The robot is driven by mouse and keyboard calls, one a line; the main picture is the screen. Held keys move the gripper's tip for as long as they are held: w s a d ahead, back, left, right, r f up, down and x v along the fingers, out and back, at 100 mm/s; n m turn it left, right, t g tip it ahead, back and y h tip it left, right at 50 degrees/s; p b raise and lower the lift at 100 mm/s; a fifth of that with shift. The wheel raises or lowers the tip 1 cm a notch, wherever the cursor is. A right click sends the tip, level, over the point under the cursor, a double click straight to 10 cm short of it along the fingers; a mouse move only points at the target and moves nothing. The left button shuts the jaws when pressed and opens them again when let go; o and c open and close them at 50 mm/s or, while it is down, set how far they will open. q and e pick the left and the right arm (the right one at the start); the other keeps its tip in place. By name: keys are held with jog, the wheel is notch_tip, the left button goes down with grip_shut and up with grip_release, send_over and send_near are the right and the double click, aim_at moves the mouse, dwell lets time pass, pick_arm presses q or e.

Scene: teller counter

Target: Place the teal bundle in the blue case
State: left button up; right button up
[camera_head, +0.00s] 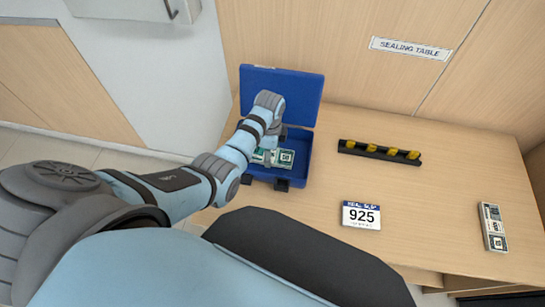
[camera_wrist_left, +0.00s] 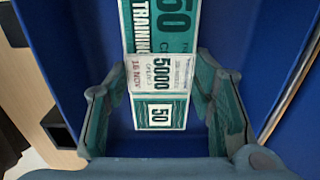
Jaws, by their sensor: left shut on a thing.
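The teal bundle (camera_head: 287,158) is a banknote pack with a white band marked 5000 and a "50" on its end. It is inside the open blue case (camera_head: 304,165), low between the walls. My left gripper (camera_head: 270,150) reaches down into the case and is shut on the bundle. In the left wrist view the bundle (camera_wrist_left: 172,40) runs between the two fingers of the gripper (camera_wrist_left: 160,100), against the blue interior. Whether the bundle rests fully on the case floor cannot be told. My right gripper is not in view.
The case lid (camera_head: 283,92) stands open at the back. A black rack (camera_head: 378,153) with yellow pieces lies right of the case.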

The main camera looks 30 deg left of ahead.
pick_arm(q)
jog(key=shift+w+f, duration=0.3)
jog(key=shift+f, duration=0.15)
jog(key=shift+c, duration=0.6)
jog(key=shift+p, duration=0.3)
jog(key=shift+w+f, duration=0.1)
jog(key=shift+f, duration=0.05)
jog(key=o, duration=1.3)
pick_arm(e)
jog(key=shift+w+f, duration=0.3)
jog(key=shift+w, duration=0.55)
pick_arm(q)
notch_tip(320, 180, up, 12)
jog(key=p, duration=0.3)
jog(key=shift+r, duration=0.25)
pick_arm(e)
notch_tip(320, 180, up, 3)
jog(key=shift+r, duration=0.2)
